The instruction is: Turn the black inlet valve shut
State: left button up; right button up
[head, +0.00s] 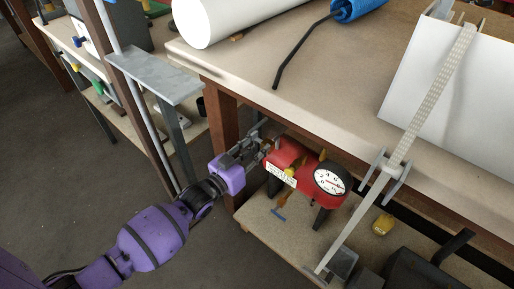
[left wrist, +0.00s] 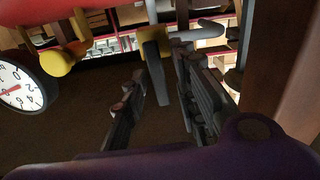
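A red unit (head: 288,152) with a round white dial gauge (head: 332,178) stands on the lower shelf under the bench. My left gripper (head: 258,143) is at the unit's left end. In the left wrist view its two fingers (left wrist: 160,75) are apart. A flat lever (left wrist: 156,62), dark below and yellowish at its upper part, reaches into the space between them. I see no clear grip on it. The black inlet valve is not clearly made out in the head view, where the fingers cover that end. My right gripper is not in view.
The bench top (head: 330,110) overhangs the unit, and a brown bench leg (head: 224,130) is close to my left gripper. A yellow object (head: 383,224) and a dark case (head: 420,265) are to the right. A grey metal plate (head: 155,75) stands left of the bench.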

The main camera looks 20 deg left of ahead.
pick_arm(q)
grip_shut()
jog(key=shift+d+r+m+p, duration=0.1)
jog(key=shift+r+m+p, duration=0.05)
jog(key=shift+m+p, duration=0.3)
jog(key=shift+o, duration=1.1)
grip_release()
jog(key=v, duration=1.2)
